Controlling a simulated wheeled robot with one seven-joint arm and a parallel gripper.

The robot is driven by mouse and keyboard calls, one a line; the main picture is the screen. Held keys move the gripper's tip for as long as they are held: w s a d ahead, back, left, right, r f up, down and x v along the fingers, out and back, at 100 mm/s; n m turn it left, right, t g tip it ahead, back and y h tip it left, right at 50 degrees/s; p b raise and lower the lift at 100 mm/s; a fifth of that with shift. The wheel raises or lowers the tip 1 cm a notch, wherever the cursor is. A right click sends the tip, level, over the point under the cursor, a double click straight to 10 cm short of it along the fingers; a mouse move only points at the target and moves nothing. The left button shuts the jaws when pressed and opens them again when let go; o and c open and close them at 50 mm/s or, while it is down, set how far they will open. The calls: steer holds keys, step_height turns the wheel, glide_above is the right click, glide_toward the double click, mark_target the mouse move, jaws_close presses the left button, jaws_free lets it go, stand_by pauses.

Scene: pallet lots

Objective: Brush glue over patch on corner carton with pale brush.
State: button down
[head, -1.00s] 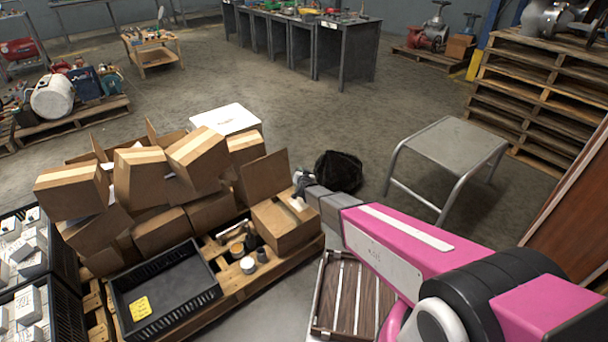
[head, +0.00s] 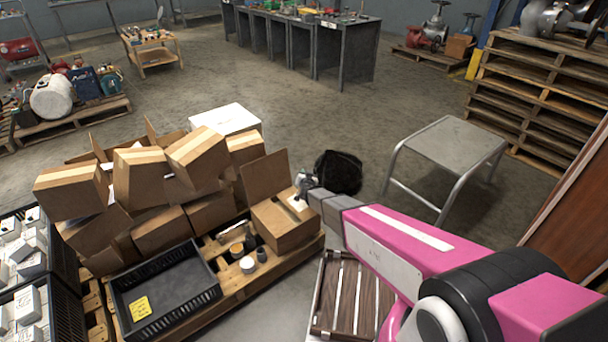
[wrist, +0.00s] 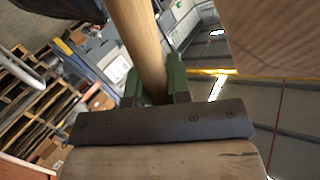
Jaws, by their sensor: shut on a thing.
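The corner carton (head: 283,228) sits at the near right corner of the pallet, with a flap (head: 265,176) standing up. A whitish patch (head: 297,204) shows on its top, partly hidden near my gripper. My gripper (head: 304,183) is small in the head view, just above the carton's right side. In the wrist view its green fingers (wrist: 157,85) are shut on the pale wooden handle of the brush (wrist: 138,45). A dark riveted band and rounded wood fill the bottom of that view. I cannot make out the bristles or whether they touch the carton.
A black crate (head: 127,318) with a yellow note and several small pots (head: 248,265) stand on the pallet left of the carton. Piled cartons (head: 140,180) rise behind. A grey step stool (head: 455,140) and black bag (head: 338,172) stand on the floor to the right.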

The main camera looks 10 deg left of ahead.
steer(key=shift+f, duration=0.1)
steer(key=shift+s+a, duration=0.25)
steer(key=shift+a, duration=0.8)
steer(key=shift+s+a, duration=0.25)
steer(key=shift+a, duration=0.8)
steer(key=shift+s+d, duration=0.1)
steer(key=shift+s+d, duration=0.7)
steer(key=shift+d, duration=0.15)
steer(key=shift+w+a, duration=0.1)
steer(key=shift+w+a, duration=0.7)
steer(key=shift+a, duration=0.15)
